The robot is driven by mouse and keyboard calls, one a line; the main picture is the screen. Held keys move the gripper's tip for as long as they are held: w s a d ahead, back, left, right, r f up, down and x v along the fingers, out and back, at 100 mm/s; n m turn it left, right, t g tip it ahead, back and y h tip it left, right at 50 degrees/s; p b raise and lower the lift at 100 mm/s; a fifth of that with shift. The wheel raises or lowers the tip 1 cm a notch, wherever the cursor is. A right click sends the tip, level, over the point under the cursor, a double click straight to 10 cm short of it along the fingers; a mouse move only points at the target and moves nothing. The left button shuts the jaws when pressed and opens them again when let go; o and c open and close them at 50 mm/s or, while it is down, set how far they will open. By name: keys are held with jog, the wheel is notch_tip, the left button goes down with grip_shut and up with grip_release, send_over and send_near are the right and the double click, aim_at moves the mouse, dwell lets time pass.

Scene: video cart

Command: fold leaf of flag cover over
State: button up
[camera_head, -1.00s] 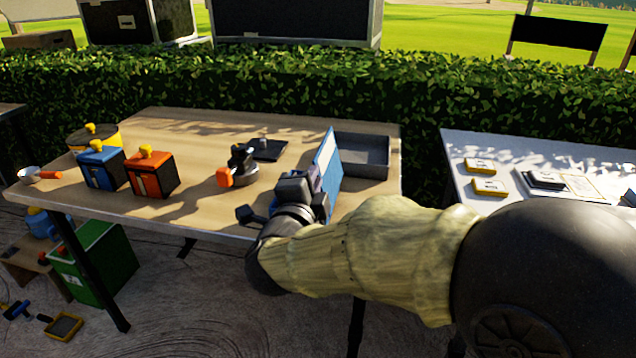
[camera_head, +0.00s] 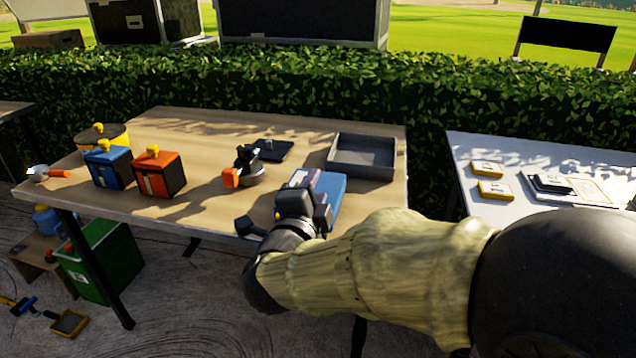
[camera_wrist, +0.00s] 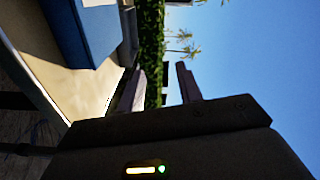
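The flag cover (camera_head: 328,189) is a blue, flat-looking piece at the table's front right, partly hidden behind my gripper. Its leaf appears folded down, with no panel standing up; its fit against the lower part cannot be seen. My gripper (camera_head: 302,192) is at the cover's left side in the head view. In the wrist view the two fingers of my gripper (camera_wrist: 160,68) are apart with only hedge and sky between them.
A grey open tray (camera_head: 361,156) sits behind the cover. To the left are a black device with an orange knob (camera_head: 246,168), an orange box (camera_head: 157,175), a blue box (camera_head: 108,167) and a yellow-rimmed round container (camera_head: 101,135). A white table (camera_head: 482,150) stands at right.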

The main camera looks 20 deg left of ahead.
jog(key=s+d+p, duration=0.1)
jog(key=s+d, duration=0.1)
jog(key=s, duration=1.2)
jog(key=shift+s+d, duration=0.15)
jog(key=shift+s, duration=0.25)
jog(key=shift+w, duration=0.1)
